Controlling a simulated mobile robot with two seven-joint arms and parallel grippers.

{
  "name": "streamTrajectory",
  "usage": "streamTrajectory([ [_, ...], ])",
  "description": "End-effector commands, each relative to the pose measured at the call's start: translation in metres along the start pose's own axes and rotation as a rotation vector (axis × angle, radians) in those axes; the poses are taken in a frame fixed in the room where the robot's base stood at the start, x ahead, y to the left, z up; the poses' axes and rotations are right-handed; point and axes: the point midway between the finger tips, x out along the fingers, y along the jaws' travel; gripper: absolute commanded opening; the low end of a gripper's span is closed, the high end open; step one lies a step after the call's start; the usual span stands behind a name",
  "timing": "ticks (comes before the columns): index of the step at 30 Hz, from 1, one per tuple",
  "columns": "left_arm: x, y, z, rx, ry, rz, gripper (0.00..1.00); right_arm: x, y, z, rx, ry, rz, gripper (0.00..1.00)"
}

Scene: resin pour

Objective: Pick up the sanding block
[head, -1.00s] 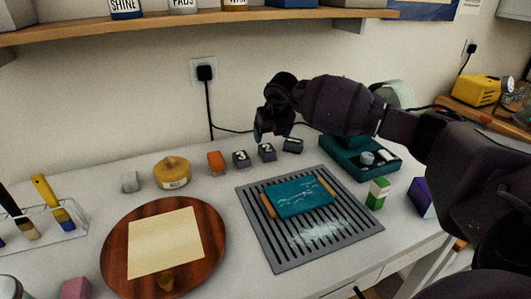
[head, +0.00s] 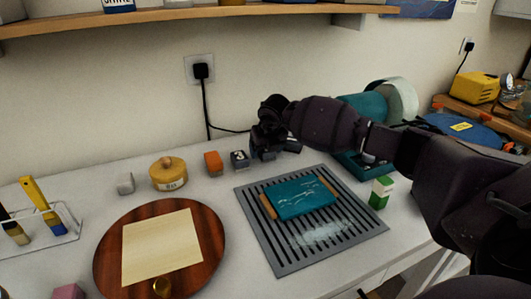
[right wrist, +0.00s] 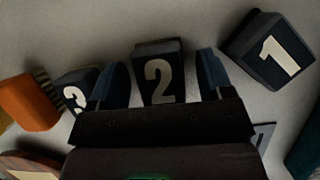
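Three dark blocks with white numbers stand in a row at the back of the table; I cannot tell which one the task calls the sanding block. The block marked 3 (head: 240,160) is in plain view, and it also shows in the right wrist view (right wrist: 77,92). The block marked 2 (right wrist: 159,75) sits between the fingers of my right gripper (right wrist: 160,80), which are open with a gap on both sides. In the head view my right gripper (head: 264,145) hides most of it. The block marked 1 (right wrist: 268,50) is to its right. My left gripper is out of view.
An orange block (head: 214,163) and a yellow round tin (head: 169,174) stand left of the numbered blocks. A grey slotted mat (head: 288,262) with a teal board (head: 303,197) lies in front. A wooden disc (head: 208,255) lies front left. A shelf (head: 180,17) runs above.

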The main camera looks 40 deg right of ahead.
Motion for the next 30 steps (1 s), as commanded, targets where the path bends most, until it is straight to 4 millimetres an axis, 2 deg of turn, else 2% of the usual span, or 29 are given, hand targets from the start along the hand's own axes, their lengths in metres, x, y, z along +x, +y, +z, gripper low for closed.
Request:
streamTrajectory([
  [1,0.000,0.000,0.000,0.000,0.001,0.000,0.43,0.000,0.000,0.000,0.000,0.000,0.000,0.65],
  [9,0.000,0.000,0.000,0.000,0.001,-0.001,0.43,0.000,0.000,0.000,0.000,0.000,0.000,0.24],
  [19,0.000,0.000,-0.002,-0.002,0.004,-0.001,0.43,-0.007,0.000,0.003,0.001,-0.002,0.000,0.23],
  [30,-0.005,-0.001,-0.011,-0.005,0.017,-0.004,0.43,-0.067,0.000,0.028,0.001,-0.006,0.001,0.23],
])
